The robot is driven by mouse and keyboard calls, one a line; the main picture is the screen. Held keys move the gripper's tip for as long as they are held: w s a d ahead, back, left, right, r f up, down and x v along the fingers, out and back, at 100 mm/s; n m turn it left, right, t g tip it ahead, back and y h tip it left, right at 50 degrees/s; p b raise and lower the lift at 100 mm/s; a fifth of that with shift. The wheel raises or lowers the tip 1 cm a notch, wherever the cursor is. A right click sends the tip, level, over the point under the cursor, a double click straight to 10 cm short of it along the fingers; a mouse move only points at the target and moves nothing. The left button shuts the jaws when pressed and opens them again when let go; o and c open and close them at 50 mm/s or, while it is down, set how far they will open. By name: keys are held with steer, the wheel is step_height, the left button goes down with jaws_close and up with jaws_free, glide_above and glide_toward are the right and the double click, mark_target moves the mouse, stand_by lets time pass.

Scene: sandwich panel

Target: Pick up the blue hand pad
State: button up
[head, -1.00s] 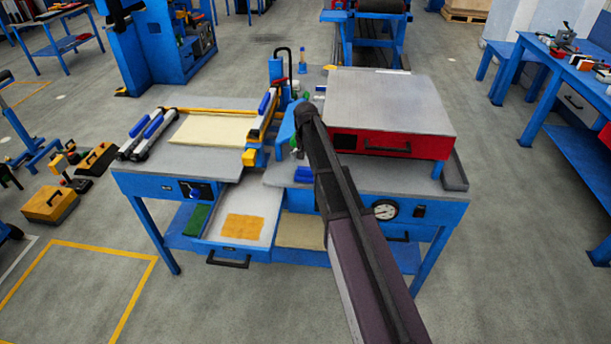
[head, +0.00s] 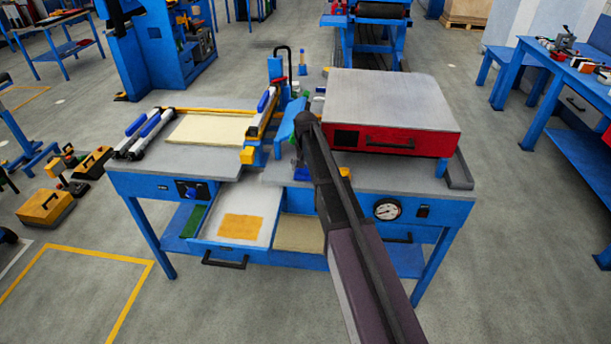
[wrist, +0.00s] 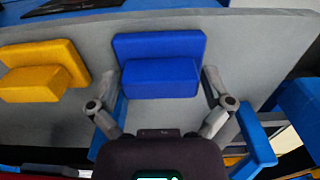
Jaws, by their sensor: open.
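The blue hand pad (wrist: 160,62), a flat plate with a raised block on it, lies on the grey bench top in the wrist view. My gripper (wrist: 160,80) is open, with one finger at each side of the pad's near part. The pad is between the fingers, and a small gap seems to show at each side. In the head view only a bit of blue (head: 301,174) shows left of my arm at the bench's front edge; my arm hides the rest and the fingertips.
A yellow pad (wrist: 48,68) lies left of the blue one in the wrist view, close to the left finger. In the head view, a red press (head: 392,140) stands on the right of the bench. An open drawer (head: 262,205) sticks out at the front left.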

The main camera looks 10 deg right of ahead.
stand_by(0.4)
steer(key=c, duration=0.9)
steer(key=shift+r, duration=0.25)
step_height(320, 180, up, 3)
steer(key=p, duration=0.3)
steer(key=s+a, duration=0.2)
steer(key=s, duration=0.3)
steer(key=s+a+r+p, duration=0.1)
steer(key=s+a, duration=0.1)
steer(key=s, duration=0.3)
steer(key=s+a+p, duration=0.1)
steer(key=s+a, duration=0.1)
steer(key=s, duration=0.3)
steer(key=shift+r, duration=0.3)
steer(key=shift+w, duration=0.1)
steer(key=o, duration=0.4)
steer(key=shift+c, duration=1.3)
